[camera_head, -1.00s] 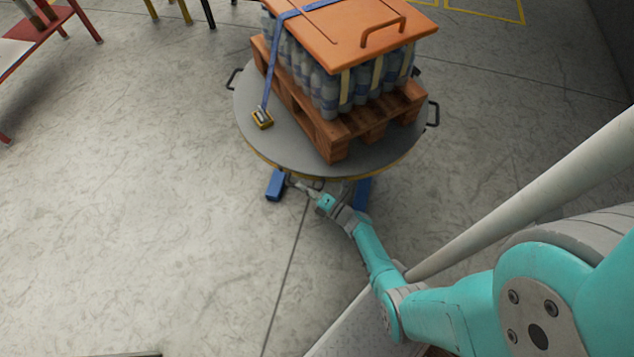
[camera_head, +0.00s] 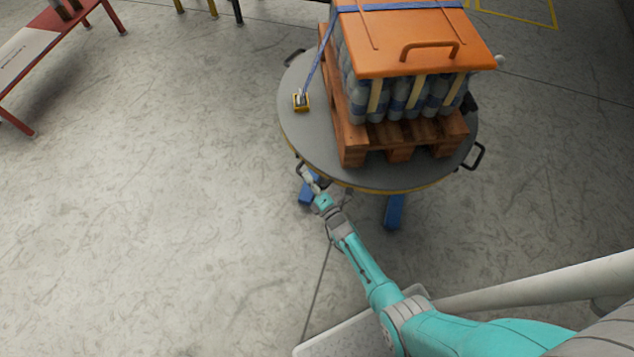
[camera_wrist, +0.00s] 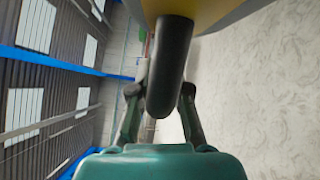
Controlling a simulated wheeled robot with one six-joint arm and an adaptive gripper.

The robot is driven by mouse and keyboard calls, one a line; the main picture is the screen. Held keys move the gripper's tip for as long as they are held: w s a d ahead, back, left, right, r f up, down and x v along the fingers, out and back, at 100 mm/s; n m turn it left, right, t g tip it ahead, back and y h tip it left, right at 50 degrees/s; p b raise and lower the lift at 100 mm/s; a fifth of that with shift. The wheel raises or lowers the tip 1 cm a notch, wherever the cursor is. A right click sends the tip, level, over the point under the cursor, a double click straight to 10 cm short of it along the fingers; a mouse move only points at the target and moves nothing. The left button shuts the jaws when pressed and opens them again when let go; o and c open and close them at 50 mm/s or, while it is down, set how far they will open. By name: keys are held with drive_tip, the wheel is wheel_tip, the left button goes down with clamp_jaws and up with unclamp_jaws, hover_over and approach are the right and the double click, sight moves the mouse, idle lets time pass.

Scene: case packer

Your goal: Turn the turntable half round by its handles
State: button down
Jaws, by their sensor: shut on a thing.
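The round grey turntable (camera_head: 302,128) stands on blue legs and bears a wooden pallet (camera_head: 352,150) with several wrapped bottles (camera_head: 362,108) under an orange lid (camera_head: 420,40). My gripper (camera_head: 305,174) is at the turntable's near left rim, shut on a dark handle (camera_head: 298,165). In the wrist view the handle (camera_wrist: 172,65) is a thick dark bar between the fingers of my gripper (camera_wrist: 160,100). Another handle (camera_head: 481,156) sticks out at the right rim, and a third (camera_head: 293,57) at the far left. The far right rim is partly hidden by the load.
A blue strap (camera_head: 321,56) runs down from the load to a yellow buckle (camera_head: 300,101) on the turntable. A red-framed bench (camera_head: 72,38) stands at the upper left. Blue legs (camera_head: 394,211) stand below the disc. The floor to the left is clear.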

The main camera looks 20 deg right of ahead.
drive_tip(key=shift+w, duration=0.3)
drive_tip(key=c, duration=1.1)
unclamp_jaws()
drive_tip(key=shift+c, duration=0.2)
drive_tip(key=shift+s, duration=0.1)
drive_tip(key=s+d, duration=0.1)
drive_tip(key=s, duration=1)
drive_tip(key=shift+s+f, duration=0.35)
drive_tip(key=shift+f, duration=0.05)
